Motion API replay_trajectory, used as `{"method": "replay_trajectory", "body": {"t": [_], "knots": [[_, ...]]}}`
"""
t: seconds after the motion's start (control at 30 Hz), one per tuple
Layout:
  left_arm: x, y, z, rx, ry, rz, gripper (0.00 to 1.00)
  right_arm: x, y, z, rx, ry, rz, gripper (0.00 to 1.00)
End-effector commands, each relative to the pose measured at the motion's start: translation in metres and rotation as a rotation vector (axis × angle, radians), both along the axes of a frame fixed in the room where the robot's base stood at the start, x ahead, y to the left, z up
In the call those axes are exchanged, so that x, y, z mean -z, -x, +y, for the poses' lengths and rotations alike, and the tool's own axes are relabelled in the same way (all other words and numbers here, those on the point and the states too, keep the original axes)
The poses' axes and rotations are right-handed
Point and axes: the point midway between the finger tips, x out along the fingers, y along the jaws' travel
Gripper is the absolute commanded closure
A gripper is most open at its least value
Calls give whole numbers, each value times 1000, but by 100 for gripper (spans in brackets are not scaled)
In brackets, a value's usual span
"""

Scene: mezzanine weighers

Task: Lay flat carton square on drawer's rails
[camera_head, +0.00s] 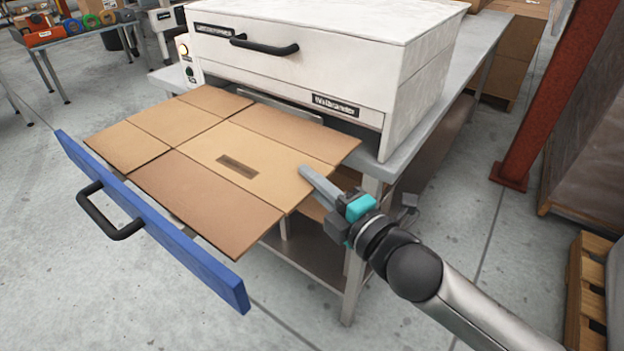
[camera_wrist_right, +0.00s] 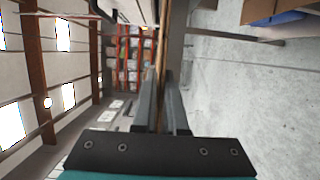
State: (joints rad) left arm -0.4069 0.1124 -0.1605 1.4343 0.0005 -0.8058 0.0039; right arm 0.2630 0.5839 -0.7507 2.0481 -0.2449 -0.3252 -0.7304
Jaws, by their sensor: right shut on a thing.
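The flat carton (camera_head: 262,157) is a brown creased sheet with a dark slot near its middle. It lies over the pulled-out drawer, whose blue front (camera_head: 152,222) has a black handle (camera_head: 110,212). The carton hides most of the rails; a short stretch shows near the blue front. My right gripper (camera_head: 312,178) is shut on the carton's right edge. In the right wrist view the carton (camera_wrist_right: 162,70) shows edge-on as a thin brown strip between the fingers. My left gripper is not in view.
A white machine (camera_head: 300,60) with a black handle stands on a grey table (camera_head: 392,166) behind the drawer. A rust-red post (camera_head: 545,110) and wooden pallets (camera_head: 585,290) stand at the right. A table with tape rolls is at the far left. The floor in front is clear.

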Motion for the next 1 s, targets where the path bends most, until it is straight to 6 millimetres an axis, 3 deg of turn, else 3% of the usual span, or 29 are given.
{"method": "replay_trajectory", "body": {"t": [0.07,0.1,0.33,0.7,1.0], "knots": [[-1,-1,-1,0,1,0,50,2,0,0,-1,-2,-1,100],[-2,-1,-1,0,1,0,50,2,0,0,0,0,0,86],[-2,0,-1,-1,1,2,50,2,0,0,0,-1,1,60],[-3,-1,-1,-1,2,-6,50,-1,1,-1,0,0,1,60],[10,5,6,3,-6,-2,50,1,32,-24,1,1,5,60]]}}
